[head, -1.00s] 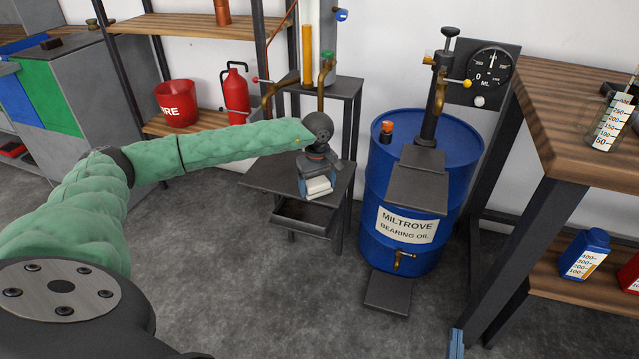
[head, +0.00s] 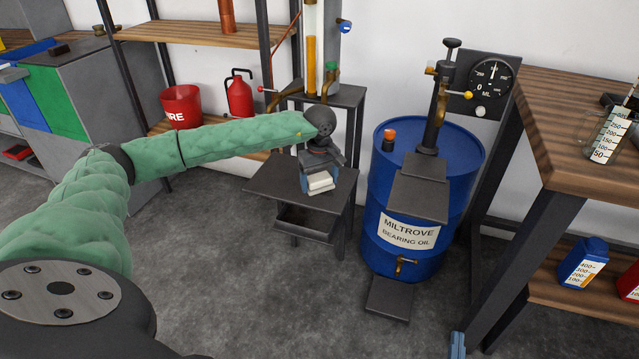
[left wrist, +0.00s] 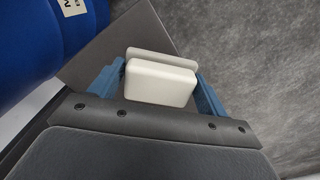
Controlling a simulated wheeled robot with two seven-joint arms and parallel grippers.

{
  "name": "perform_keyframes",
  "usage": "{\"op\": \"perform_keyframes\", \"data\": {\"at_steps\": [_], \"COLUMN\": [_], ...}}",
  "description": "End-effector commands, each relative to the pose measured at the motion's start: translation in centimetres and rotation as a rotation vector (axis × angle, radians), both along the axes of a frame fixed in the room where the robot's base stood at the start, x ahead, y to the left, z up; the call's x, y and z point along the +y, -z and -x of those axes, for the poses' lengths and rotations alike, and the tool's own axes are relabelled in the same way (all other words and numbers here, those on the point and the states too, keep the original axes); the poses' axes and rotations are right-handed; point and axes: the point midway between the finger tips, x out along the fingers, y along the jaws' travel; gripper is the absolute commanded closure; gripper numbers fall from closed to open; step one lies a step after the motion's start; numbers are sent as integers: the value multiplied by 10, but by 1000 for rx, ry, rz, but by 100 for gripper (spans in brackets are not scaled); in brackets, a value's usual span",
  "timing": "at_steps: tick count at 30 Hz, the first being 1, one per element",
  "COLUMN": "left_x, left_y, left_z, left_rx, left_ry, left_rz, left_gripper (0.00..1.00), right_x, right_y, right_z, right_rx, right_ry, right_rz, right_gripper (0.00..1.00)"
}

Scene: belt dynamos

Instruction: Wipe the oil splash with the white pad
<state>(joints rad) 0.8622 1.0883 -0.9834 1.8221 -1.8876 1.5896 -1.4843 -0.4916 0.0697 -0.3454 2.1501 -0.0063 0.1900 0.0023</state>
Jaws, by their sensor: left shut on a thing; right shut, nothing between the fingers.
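My left gripper (head: 320,174) is shut on the white pad (head: 321,184), a pale block with a second pale layer at it. The pad is over the dark table top (head: 268,182), near its right front part; I cannot tell if it touches. In the left wrist view the pad (left wrist: 161,82) sits between the blue fingers, with the dark top behind it. No oil splash can be made out; the gripper and pad hide part of the top. My right gripper (head: 457,345) shows only as a blue fingertip at the bottom edge of the head view, shut and empty.
A blue oil drum (head: 379,188) stands right of the table, with a dark platform (head: 418,190) in front. A stand with a tube (head: 311,45) is behind the table. A wooden bench (head: 570,140) is at the right. Floor in front is clear.

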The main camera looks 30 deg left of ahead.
Motion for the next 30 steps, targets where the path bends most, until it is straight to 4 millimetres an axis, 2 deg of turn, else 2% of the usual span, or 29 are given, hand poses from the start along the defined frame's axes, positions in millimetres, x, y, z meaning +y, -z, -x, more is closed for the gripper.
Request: {"op": "perform_keyframes", "data": {"at_steps": [11, 23, 30], "left_x": [0, 0, 0], "left_y": [-3, -30, -32], "left_z": [0, 0, 0], "left_rx": [0, 0, 1], "left_ry": [0, 0, 0], "left_rz": [0, 0, 0], "left_gripper": [57, 57, 57], "right_x": [0, 0, 0], "right_y": [-2, -12, -12], "right_z": [0, 0, 0], "right_rx": [0, 0, 0], "right_ry": [0, 0, 0], "right_rz": [0, 0, 0], "right_gripper": [100, 100, 100]}}
